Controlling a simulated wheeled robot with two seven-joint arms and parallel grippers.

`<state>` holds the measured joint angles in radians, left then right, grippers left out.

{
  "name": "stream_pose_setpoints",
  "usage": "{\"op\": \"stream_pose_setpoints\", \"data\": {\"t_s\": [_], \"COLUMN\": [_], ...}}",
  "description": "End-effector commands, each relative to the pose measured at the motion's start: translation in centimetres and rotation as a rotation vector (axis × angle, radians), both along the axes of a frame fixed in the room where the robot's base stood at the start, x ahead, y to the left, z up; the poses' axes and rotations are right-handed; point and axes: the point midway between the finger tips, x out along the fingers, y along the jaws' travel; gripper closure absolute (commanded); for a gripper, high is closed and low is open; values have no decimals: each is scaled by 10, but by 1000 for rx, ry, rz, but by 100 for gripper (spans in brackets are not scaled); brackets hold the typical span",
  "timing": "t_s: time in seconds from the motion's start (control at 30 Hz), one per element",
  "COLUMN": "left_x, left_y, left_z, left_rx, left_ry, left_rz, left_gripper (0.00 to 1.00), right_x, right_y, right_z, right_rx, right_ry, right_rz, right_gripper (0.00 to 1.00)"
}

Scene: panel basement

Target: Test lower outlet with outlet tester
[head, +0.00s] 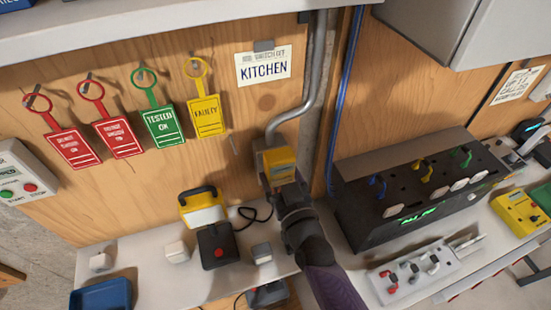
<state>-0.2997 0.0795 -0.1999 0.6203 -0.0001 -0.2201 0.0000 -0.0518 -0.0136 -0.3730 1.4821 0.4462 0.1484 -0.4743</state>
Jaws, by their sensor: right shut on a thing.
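My right gripper (283,184) reaches up from the bottom and is shut on a yellow outlet tester (281,160). The tester is upright in front of a grey outlet box (259,148) on the wooden wall, at the lower end of a grey conduit. The tester and gripper cover most of the box, so the lower outlet's face is hidden. I cannot tell whether the tester is plugged in or just in front of it. My left gripper is not in view.
A white bench (130,262) holds a yellow-topped lamp (202,207), small grey and white blocks and a blue tray (101,295). A black panel (400,211) with coloured levers and a power strip (414,272) stand right. Red, green and yellow tags (164,128) hang above left.

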Motion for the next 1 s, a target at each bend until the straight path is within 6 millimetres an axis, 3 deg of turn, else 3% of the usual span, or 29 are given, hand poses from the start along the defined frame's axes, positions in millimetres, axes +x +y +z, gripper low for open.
{"op": "stream_pose_setpoints", "data": {"t_s": [1.0], "left_x": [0], "left_y": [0], "left_z": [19], "left_rx": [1], "left_ry": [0], "left_rz": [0], "left_gripper": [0], "right_x": [-39], "right_y": [-12], "right_z": [1], "right_rx": [1], "right_ry": [0], "right_rz": [1], "right_gripper": [100]}}
